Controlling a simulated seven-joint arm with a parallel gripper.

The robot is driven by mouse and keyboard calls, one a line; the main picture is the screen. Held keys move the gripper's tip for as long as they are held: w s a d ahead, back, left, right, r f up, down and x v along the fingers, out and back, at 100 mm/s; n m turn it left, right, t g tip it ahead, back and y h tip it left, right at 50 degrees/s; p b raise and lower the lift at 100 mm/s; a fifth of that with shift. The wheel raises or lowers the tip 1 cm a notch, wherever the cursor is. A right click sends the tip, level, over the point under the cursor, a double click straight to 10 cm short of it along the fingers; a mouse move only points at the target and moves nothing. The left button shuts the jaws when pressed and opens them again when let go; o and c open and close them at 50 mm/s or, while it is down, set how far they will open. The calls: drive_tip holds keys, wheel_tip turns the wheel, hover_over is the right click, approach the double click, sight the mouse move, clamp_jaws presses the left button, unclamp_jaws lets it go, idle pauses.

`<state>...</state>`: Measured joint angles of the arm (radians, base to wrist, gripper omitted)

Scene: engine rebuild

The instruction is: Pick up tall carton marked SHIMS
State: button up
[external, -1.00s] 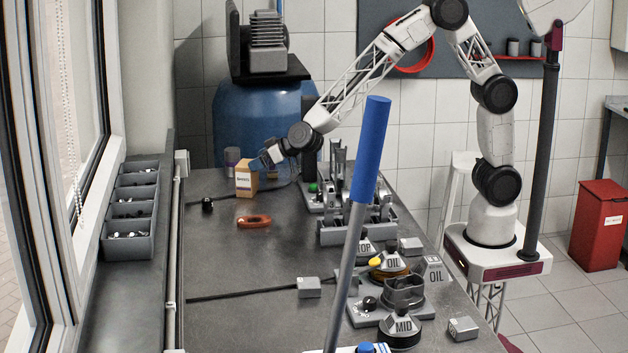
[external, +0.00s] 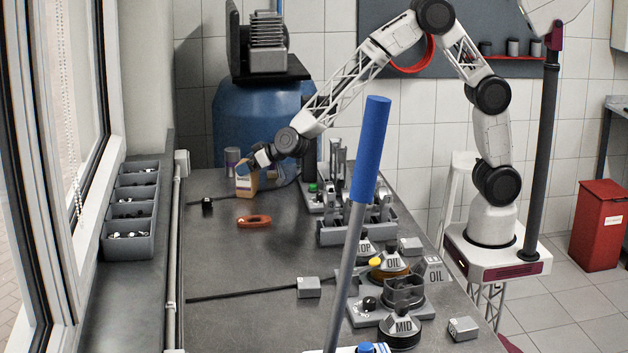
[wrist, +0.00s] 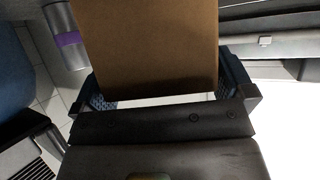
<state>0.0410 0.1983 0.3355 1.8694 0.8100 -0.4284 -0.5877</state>
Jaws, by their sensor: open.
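The tall tan carton (external: 246,187) stands upright near the far left end of the dark bench in the external view. The marking on it is too small to read surely. My gripper (external: 247,169) is at the carton's upper part, reaching in from the right. In the wrist view the carton (wrist: 148,45) fills the upper middle as a plain brown face. My gripper (wrist: 160,92) is open, with one blue-grey finger on each side of the carton. Light background shows between the carton's edge and the palm. Whether the fingers touch the carton is not clear.
A silver can with a purple band (wrist: 68,40) stands close left of the carton, also in the external view (external: 232,160). Metal holders (external: 357,230) stand right.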

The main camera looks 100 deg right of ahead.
drive_tip(key=shift+w, duration=0.1)
idle(0.5)
drive_tip(key=c, duration=1.1)
